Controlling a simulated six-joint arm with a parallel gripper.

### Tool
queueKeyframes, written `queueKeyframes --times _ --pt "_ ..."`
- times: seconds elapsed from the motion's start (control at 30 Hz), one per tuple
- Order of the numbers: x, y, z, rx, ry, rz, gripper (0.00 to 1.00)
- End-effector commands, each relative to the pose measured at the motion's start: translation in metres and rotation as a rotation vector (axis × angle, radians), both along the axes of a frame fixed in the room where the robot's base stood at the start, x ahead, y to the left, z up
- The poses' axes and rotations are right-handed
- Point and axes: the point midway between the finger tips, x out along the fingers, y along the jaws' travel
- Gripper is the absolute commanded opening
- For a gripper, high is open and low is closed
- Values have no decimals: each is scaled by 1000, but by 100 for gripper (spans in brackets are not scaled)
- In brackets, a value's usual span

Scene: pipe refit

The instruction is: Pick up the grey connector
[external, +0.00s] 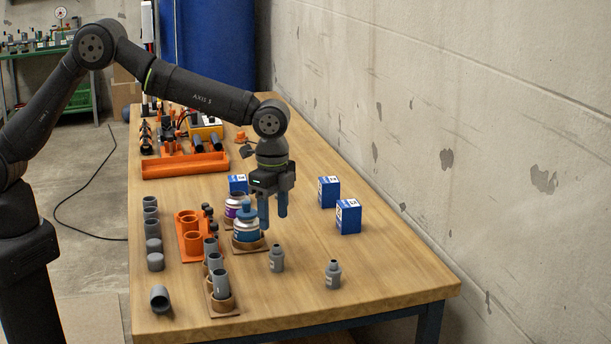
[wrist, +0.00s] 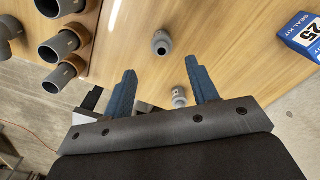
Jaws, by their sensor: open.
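Two small grey connectors with narrow necks stand on the wooden table. One grey connector (external: 276,258) is just in front of my gripper (external: 272,212) in the external view; the other grey connector (external: 333,274) is farther right, closer to the front edge. In the wrist view, one connector (wrist: 162,43) is just beyond my gripper's fingertips (wrist: 161,66), and the other (wrist: 179,97) shows between the blue fingers, partly hidden by the gripper body. My gripper is open and empty, pointing down above the table. Neither connector touches the fingers.
Left of the gripper are a blue-capped jar (external: 247,228), an orange holder (external: 192,241) and grey pipe pieces in a brown stand (external: 222,304). Blue boxes (external: 348,217) stand behind to the right. An orange tray (external: 186,166) lies farther back. The table's front right is mostly clear.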

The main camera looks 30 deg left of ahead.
Motion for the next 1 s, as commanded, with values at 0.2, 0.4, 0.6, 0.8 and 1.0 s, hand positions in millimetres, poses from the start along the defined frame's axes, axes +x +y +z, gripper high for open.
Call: queueKeyframes --times 0.2,0.4,0.6,0.8,1.0 --pt "0 0 -43 1 0 1 54" --pt "0 -1 -57 -2 -1 1 54" --pt "0 -2 -74 1 0 1 54" --pt "1 -5 -104 0 -1 2 54" --pt "1 -5 -109 -2 -2 2 54"
